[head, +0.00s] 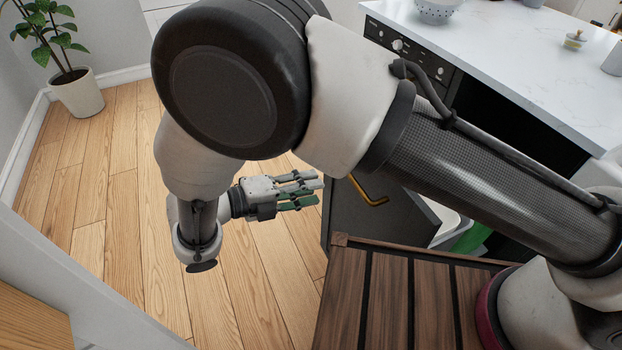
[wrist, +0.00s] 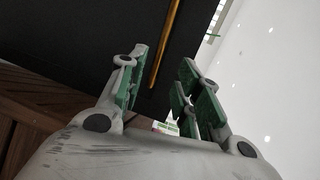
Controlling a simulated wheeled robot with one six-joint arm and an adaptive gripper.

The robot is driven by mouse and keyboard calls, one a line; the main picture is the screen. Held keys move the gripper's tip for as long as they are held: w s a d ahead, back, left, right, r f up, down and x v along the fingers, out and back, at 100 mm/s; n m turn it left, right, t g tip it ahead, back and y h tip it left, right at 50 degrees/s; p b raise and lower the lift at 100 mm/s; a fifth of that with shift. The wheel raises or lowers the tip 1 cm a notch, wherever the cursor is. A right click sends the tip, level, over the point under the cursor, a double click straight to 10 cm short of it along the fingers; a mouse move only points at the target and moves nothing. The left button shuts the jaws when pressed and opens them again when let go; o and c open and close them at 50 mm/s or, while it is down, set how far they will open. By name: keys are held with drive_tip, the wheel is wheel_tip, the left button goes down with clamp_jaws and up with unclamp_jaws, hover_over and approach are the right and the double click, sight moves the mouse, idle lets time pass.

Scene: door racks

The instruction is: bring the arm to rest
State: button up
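My arm fills much of the head view, with the upper link running to the right and the forearm hanging down over the floor. My gripper (head: 308,189) points right, toward a dark cabinet door with a gold bar handle (head: 368,191). The fingers stand apart with nothing between them, as the wrist view also shows (wrist: 164,72). In the wrist view the gold handle (wrist: 165,45) shows beyond the fingers on the dark door (wrist: 75,35). In the head view the fingertips look short of the handle; the exact gap is unclear.
A counter with a white top (head: 500,60) and a black oven panel (head: 410,50) stands at the upper right. The dark door stands open, with something white and green inside. A potted plant (head: 78,92) is in the far left corner. Wooden floor (head: 110,220) is clear at left.

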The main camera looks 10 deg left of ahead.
drive_tip(key=s+d+f+m+g+y, duration=0.15)
drive_tip(key=d+m+g, duration=0.35)
drive_tip(key=m, duration=0.7)
drive_tip(key=w+d+r+m+g, duration=0.1)
drive_tip(key=d+r+m, duration=0.1)
drive_tip(key=d+m, duration=0.1)
drive_tip(key=d+r+m+g+y, duration=0.1)
drive_tip(key=d+r+m, duration=0.2)
drive_tip(key=w+d+r+m+g+y, duration=0.1)
drive_tip(key=d+r+m, duration=0.2)
drive_tip(key=m, duration=0.1)
drive_tip(key=shift+w+r+g+y, duration=0.15)
drive_tip(key=shift+w+g+y, duration=0.1)
drive_tip(key=shift+w+g, duration=0.15)
drive_tip(key=w+d+r+m+g+y, duration=0.1)
drive_tip(key=d+r+m+y, duration=0.3)
drive_tip(key=d+r+m, duration=0.4)
drive_tip(key=w+d+r+m+y, duration=0.1)
drive_tip(key=d+r+m+y, duration=0.4)
drive_tip(key=d, duration=0.5)
drive_tip(key=s+d+r+m+t, duration=0.2)
drive_tip(key=s+d+r+m, duration=0.1)
drive_tip(key=d, duration=0.4)
drive_tip(key=s+d+r+m+t, duration=0.2)
drive_tip(key=d+r+m, duration=0.3)
drive_tip(key=d, duration=0.3)
drive_tip(key=shift+s+r+t, duration=0.2)
drive_tip(key=shift+s+t, duration=0.2)
drive_tip(key=shift+t, duration=0.1)
